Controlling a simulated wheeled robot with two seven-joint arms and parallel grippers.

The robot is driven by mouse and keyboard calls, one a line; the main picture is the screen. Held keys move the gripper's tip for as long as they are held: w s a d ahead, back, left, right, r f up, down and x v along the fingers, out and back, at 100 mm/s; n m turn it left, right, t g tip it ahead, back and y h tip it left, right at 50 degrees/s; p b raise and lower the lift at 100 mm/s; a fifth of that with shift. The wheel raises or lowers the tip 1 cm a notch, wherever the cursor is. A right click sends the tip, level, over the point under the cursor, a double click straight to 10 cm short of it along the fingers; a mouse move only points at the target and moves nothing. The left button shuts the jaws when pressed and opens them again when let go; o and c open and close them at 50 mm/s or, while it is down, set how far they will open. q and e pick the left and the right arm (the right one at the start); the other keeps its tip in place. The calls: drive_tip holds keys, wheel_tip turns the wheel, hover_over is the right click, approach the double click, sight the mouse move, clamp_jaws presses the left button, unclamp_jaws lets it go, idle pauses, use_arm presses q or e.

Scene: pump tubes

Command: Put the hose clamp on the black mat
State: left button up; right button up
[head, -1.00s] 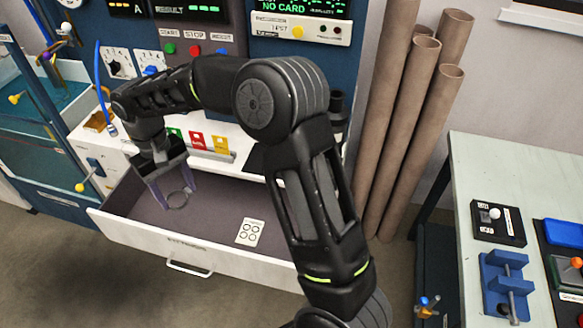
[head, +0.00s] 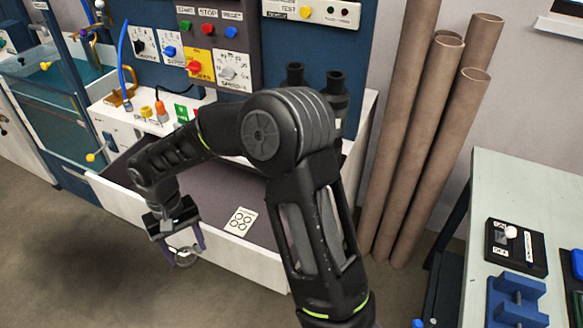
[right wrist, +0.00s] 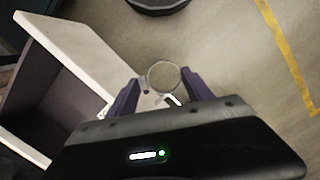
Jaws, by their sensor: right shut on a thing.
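The hose clamp (head: 184,257) is a thin metal ring. My right gripper (head: 183,250) is shut on it and holds it in front of the open drawer's front panel, in the head view. In the right wrist view the clamp (right wrist: 164,77) sits between the purple fingers of the right gripper (right wrist: 165,88), with the floor behind it. The black mat is not clearly visible; a dark edge under the blue fixture at the right table may be part of it. My left gripper is not in view.
An open drawer (head: 268,246) holds a white card with circles (head: 239,221). A pale green table (head: 510,185) at the right carries a black switch box (head: 516,246) and a blue fixture (head: 517,298). Brown tubes (head: 425,130) lean on the wall between drawer and table.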

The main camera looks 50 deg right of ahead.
sight(193, 262)
drive_tip(key=shift+m, duration=0.4)
drive_tip(key=f+b, duration=0.1)
drive_tip(key=f, duration=0.1)
drive_tip(key=s+f, duration=0.1)
drive_tip(key=s+f+b, duration=0.1)
drive_tip(key=f, duration=0.1)
drive_tip(key=shift+s+a+f+b, duration=0.15)
drive_tip(key=shift+a+f+b, duration=0.05)
drive_tip(key=shift+f+b, duration=0.15)
